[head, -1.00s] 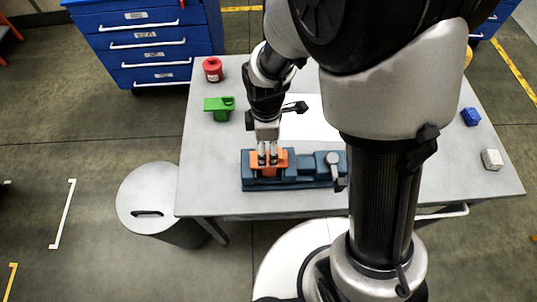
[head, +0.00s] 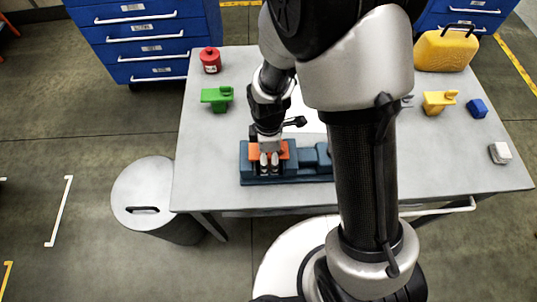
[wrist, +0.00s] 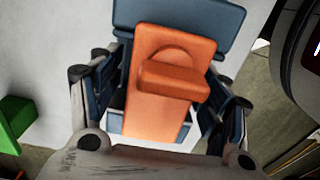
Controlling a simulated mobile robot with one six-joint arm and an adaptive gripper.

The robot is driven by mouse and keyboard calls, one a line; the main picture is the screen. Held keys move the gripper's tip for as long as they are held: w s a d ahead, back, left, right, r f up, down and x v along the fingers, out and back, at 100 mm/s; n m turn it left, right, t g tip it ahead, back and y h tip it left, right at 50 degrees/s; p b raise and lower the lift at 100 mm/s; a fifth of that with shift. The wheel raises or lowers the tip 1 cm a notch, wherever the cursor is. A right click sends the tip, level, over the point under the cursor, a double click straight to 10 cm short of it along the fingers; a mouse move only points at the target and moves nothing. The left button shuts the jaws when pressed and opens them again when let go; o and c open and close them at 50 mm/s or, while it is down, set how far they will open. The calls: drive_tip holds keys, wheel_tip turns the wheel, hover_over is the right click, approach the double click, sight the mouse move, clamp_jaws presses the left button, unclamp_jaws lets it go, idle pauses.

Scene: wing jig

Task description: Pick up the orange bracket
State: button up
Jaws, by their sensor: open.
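The orange bracket (head: 284,149) sits at the left part of a blue vise (head: 308,172) near the table's front edge. In the wrist view the orange bracket (wrist: 160,112) is a flat plate with a raised block, seen from above, with the blue vise (wrist: 190,14) behind it. My gripper (head: 269,167) is over the bracket and hides part of it. In the wrist view my gripper (wrist: 165,82) is open, with one finger on each side of the bracket. I cannot tell whether either finger touches it.
A green bracket (head: 217,98) and a red canister (head: 210,60) stand to the left on the grey table (head: 205,160). A yellow bracket (head: 438,103), a blue block (head: 477,108), a pale block (head: 500,153) and a yellow case (head: 446,50) are at the right. A bin (head: 150,190) stands on the floor.

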drive_tip(key=shift+c, duration=0.5)
drive_tip(key=c, duration=1.3)
drive_tip(key=shift+r, duration=0.1)
